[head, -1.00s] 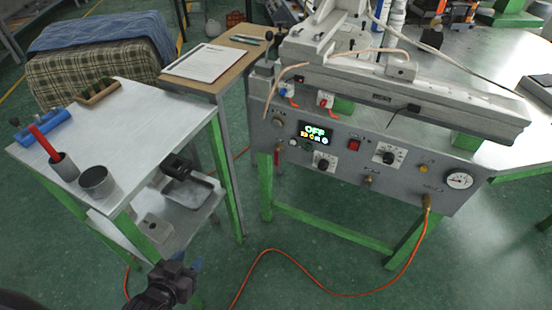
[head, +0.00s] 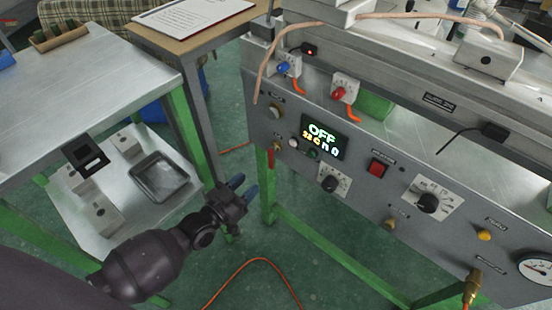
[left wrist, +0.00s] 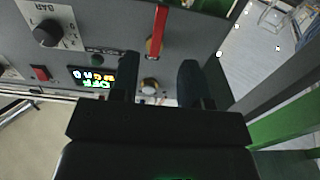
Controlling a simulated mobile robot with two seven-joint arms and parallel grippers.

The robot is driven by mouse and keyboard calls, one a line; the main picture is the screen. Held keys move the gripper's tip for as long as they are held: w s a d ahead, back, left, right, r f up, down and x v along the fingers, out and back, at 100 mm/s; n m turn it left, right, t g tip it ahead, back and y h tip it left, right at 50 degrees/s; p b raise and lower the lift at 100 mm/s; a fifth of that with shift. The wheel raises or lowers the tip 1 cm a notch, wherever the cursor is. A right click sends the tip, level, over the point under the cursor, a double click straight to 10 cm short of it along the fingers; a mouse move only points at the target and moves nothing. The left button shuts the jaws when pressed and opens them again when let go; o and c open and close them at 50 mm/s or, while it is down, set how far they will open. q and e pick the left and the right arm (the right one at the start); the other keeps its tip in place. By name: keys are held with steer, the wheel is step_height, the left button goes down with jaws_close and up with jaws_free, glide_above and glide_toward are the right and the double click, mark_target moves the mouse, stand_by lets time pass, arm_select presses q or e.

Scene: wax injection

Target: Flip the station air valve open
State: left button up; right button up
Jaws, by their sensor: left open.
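The station air valve is a red lever (head: 270,158) on a brass fitting at the left end of the grey control panel (head: 395,185). Its lever hangs straight down along the panel edge in the head view. In the left wrist view the panel appears upside down, and the red lever (left wrist: 159,25) points up, beyond my fingertips. My left gripper (head: 243,187) is open and empty, below and left of the lever, apart from it. In the left wrist view its two dark fingers (left wrist: 157,78) are spread, with a round brass knob (left wrist: 149,86) showing between them. My right gripper is not in view.
The panel carries a display (head: 322,138) reading OFF, a red switch (head: 377,168), dials and a gauge (head: 537,269). A metal side table (head: 95,80) with a lower shelf stands left. An orange hose (head: 255,265) lies on the floor. Green legs stand under the panel.

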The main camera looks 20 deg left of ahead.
mark_target(270, 164)
arm_select(q)
steer(key=b+x, duration=0.1)
steer(key=x, duration=0.7)
steer(key=shift+w+d+b, duration=0.2)
steer(key=shift+w+b, duration=0.05)
steer(key=shift+b, duration=0.05)
steer(key=shift+w+d, duration=0.2)
steer(key=shift+w, duration=0.5)
jaws_close()
